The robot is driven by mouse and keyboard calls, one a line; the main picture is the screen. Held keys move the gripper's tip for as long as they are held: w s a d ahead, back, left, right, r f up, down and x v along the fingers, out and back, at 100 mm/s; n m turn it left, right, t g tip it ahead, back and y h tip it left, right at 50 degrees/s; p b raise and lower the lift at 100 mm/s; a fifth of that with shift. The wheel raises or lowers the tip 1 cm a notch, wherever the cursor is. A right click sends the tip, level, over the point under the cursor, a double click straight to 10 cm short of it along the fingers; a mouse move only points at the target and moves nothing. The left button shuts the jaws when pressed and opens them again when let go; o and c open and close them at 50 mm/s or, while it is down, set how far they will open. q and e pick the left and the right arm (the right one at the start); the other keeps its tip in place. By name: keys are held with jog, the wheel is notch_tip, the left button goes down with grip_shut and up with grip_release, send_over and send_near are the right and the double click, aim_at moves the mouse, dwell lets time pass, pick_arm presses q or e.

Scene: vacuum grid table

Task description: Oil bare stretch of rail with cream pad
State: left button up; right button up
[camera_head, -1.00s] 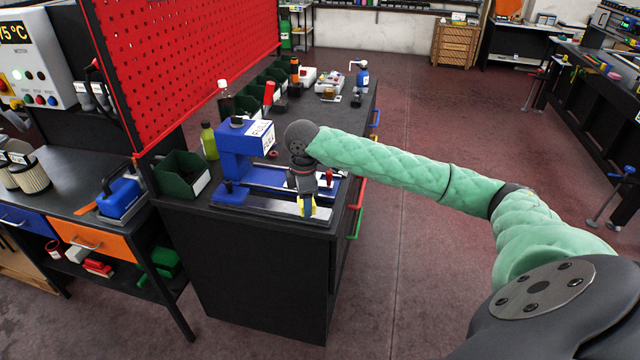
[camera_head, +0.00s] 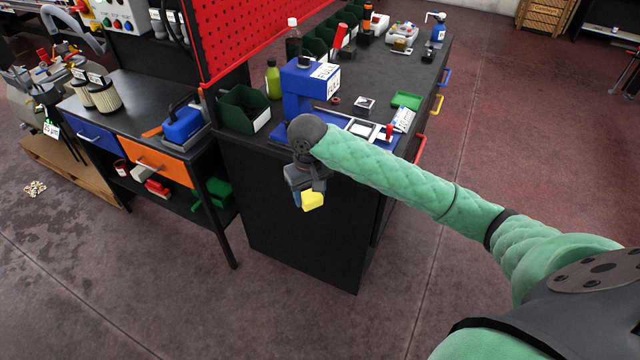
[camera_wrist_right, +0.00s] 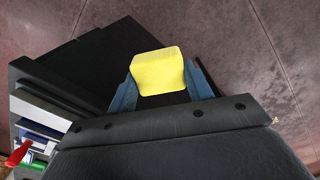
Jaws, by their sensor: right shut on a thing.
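My right gripper (camera_head: 306,194) is shut on a yellow block, which I take for the cream pad (camera_head: 313,201). The pad shows large between the blue fingers in the right wrist view (camera_wrist_right: 157,71). Gripper and pad hang in front of the bench's near dark side, apart from the rail. The left gripper is out of view.
The dark bench (camera_head: 290,215) has a green bin (camera_head: 243,108), a green bottle (camera_head: 273,80) and a green tray (camera_head: 407,100) on top. A lower table with an orange drawer (camera_head: 163,164) stands at left.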

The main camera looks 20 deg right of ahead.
jog(key=shift+s+a+f+m, duration=0.2)
jog(key=shift+a+m, duration=0.3)
jog(key=shift+a, duration=0.25)
jog(key=shift+w+a+r, duration=0.1)
jog(key=shift+w+r, duration=0.05)
jog(key=shift+w, duration=0.05)
